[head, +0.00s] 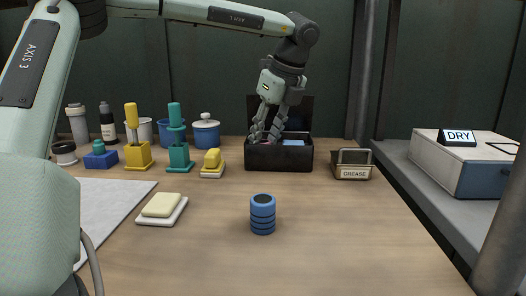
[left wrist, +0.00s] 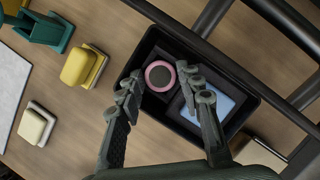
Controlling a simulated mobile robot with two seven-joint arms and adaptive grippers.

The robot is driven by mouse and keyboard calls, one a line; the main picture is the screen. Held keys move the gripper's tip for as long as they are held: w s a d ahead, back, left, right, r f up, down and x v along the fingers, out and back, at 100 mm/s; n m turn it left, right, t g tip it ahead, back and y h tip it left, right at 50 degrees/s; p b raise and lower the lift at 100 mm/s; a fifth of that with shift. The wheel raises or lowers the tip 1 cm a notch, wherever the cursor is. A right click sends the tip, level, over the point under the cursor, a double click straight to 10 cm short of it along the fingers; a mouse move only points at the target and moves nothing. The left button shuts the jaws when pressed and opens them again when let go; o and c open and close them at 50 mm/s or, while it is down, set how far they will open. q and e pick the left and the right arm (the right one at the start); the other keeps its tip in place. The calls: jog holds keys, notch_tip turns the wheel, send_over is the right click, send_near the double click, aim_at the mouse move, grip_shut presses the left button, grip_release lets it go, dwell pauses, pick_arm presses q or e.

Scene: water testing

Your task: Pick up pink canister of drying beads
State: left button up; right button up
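The pink canister (left wrist: 160,76) stands inside a black open box (left wrist: 144,57); from above it shows as a round pink rim with a dark top. In the head view the box (head: 279,158) is at the back middle of the table, and its wall and my fingers mostly hide the canister. My left gripper (head: 264,136) points down into the box. In the left wrist view the fingers of my left gripper (left wrist: 162,81) are spread apart on either side of the canister, with no clear contact. A light blue item (left wrist: 218,101) lies beside the canister in the box. My right gripper is not in view.
A grease tin (head: 353,164) stands right of the box. A yellow block on a tray (head: 212,163) and teal and yellow holders stand to its left. A blue ribbed cylinder (head: 263,214) stands in front. A "DRY" case (head: 466,160) is on the right shelf. The front right table is clear.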

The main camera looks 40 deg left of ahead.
pick_arm(q)
jog(key=shift+a+f, duration=0.1)
jog(key=shift+f, duration=0.1)
jog(key=c, duration=0.7)
jog(key=shift+r, duration=0.15)
